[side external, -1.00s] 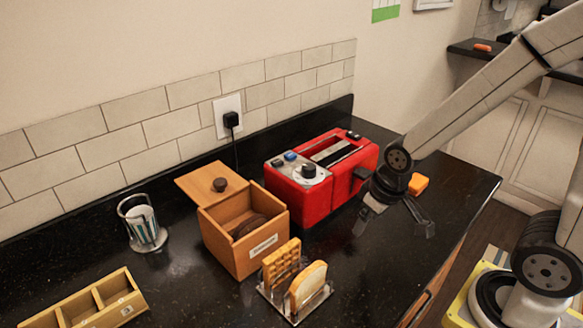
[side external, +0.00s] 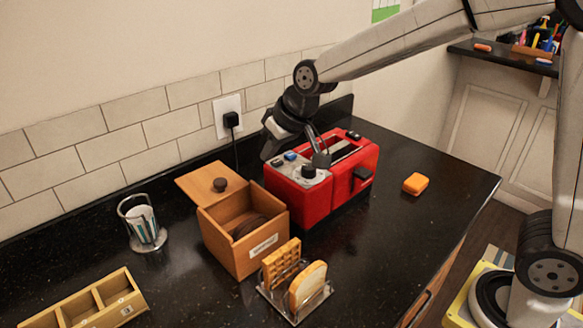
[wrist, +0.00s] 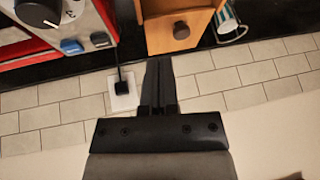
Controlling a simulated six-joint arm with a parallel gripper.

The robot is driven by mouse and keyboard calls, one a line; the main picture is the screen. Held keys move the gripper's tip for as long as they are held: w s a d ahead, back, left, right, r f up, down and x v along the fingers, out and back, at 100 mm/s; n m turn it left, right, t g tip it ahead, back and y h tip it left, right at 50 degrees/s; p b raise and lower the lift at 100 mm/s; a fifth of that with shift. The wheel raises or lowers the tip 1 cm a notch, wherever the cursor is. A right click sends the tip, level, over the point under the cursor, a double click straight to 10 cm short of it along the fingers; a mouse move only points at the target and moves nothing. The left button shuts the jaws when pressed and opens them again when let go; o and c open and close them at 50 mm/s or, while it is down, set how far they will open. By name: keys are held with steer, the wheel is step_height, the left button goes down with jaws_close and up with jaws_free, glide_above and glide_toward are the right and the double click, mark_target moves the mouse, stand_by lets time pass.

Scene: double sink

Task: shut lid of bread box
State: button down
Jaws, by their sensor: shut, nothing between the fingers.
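The wooden bread box (side external: 243,245) stands on the counter with its top open and dark round bread inside. Its lid (side external: 200,181), with a dark knob (side external: 220,184), is open and lies back on the wall side. My gripper (side external: 268,153) is above the counter behind the toaster's left end, to the right of the lid and apart from it. In the wrist view my gripper (wrist: 159,63) is shut and empty, its fingertips just short of the lid (wrist: 171,38) in the picture. The knob (wrist: 181,30) shows clearly there. The box is partly cut off at the top.
The red toaster (side external: 320,195) stands right of the box. A toast rack (side external: 294,310) is in front, a cup in a holder (side external: 142,228) at left. A plug (side external: 231,119) and cord are on the wall behind. An orange block (side external: 416,184) lies at right.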

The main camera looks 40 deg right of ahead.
mark_target(207, 187)
steer(key=w+a+n+g, duration=0.1)
steer(key=w+a+n, duration=0.1)
steer(key=w+a, duration=0.2)
steer(key=w+a+r+n+g, duration=0.1)
steer(key=w+a+n, duration=0.1)
steer(key=w, duration=0.7)
steer(key=shift+a+h, duration=0.3)
steer(key=shift+a, duration=0.6)
steer(key=shift+f, duration=0.15)
steer(key=x, duration=0.9)
steer(key=shift+w+a+f, duration=0.1)
steer(key=shift+f, duration=0.25)
steer(key=shift+s+d, duration=0.45)
steer(key=shift+s, duration=0.45)
steer(key=shift+s+d, duration=0.4)
steer(key=shift+s, duration=0.45)
